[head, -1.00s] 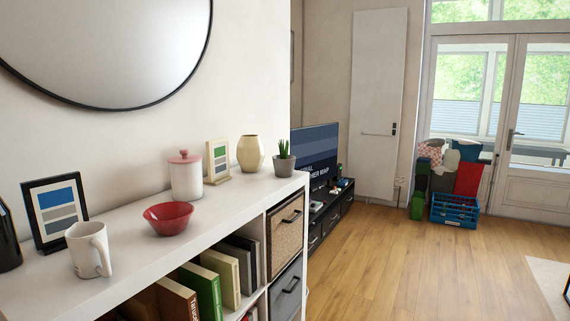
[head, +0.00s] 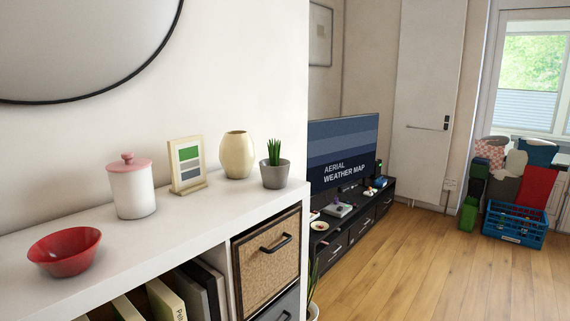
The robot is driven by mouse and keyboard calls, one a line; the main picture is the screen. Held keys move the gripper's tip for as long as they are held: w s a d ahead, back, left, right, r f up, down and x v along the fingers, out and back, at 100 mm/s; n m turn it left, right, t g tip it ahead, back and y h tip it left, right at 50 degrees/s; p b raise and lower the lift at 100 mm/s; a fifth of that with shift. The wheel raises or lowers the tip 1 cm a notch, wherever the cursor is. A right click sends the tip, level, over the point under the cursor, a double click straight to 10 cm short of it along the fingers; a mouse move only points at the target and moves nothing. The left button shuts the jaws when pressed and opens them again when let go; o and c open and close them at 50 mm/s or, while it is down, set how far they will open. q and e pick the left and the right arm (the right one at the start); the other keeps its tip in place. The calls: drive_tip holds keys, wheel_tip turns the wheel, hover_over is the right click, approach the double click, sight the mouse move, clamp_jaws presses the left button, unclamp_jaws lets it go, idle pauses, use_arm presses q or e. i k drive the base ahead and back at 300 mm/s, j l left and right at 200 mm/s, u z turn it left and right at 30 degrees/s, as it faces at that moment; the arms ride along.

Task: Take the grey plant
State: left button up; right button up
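The grey plant (head: 275,165) is a small spiky green succulent in a grey pot. It stands upright on the white shelf top (head: 200,222), near the shelf's right end in the head view. A cream vase (head: 237,156) stands just left of it, a little apart. Neither of my grippers shows in the head view.
A framed card (head: 187,166), a white jar with a pink lid (head: 132,188) and a red bowl (head: 64,252) stand further left on the shelf. Right of the shelf are a low black TV unit (head: 340,240) and open wooden floor (head: 430,265).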

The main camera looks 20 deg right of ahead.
sight(274, 170)
drive_tip(key=i+l, duration=0.15)
drive_tip(key=l, duration=0.2)
drive_tip(key=i+l+u, duration=0.1)
drive_tip(key=l, duration=0.25)
drive_tip(key=i+l, duration=0.2)
drive_tip(key=l, duration=0.2)
drive_tip(key=i+l+u, duration=0.1)
drive_tip(key=l, duration=0.25)
drive_tip(key=i+l, duration=0.2)
drive_tip(key=l, duration=0.2)
drive_tip(key=i+l+u, duration=0.1)
drive_tip(key=l, duration=0.25)
